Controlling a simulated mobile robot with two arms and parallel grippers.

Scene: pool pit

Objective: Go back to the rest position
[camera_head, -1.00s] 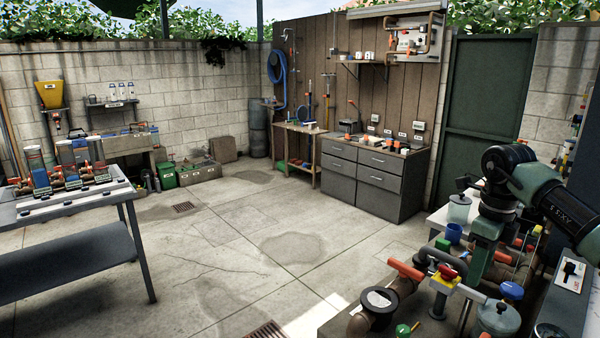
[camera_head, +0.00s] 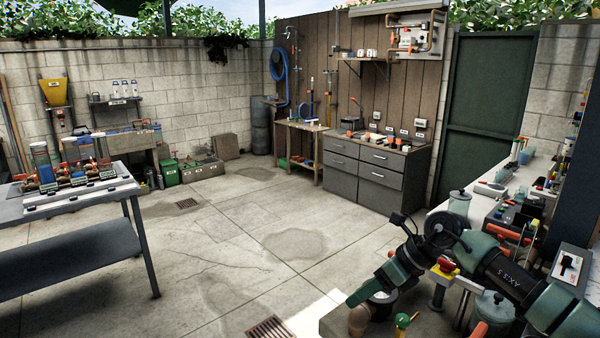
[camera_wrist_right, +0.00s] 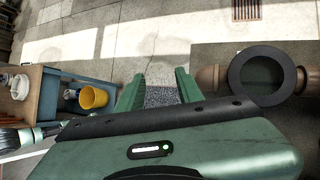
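My right gripper (camera_head: 372,285) is at the lower right of the head view, above the pump bench with its pipes. In the right wrist view its two green fingers (camera_wrist_right: 160,88) stand apart with only paving and gravel visible between them, so it is open and empty. A black ring-shaped pipe flange (camera_wrist_right: 262,78) lies to the right of the fingers in that view. My left gripper is not in view.
The pipe bench (camera_head: 335,322) is close below my right arm, with a red-and-yellow valve (camera_head: 443,272) beside it. A grey table (camera_head: 75,207) stands at the left. Drawers (camera_head: 375,180) stand at the back. The middle floor (camera_head: 230,240) is clear.

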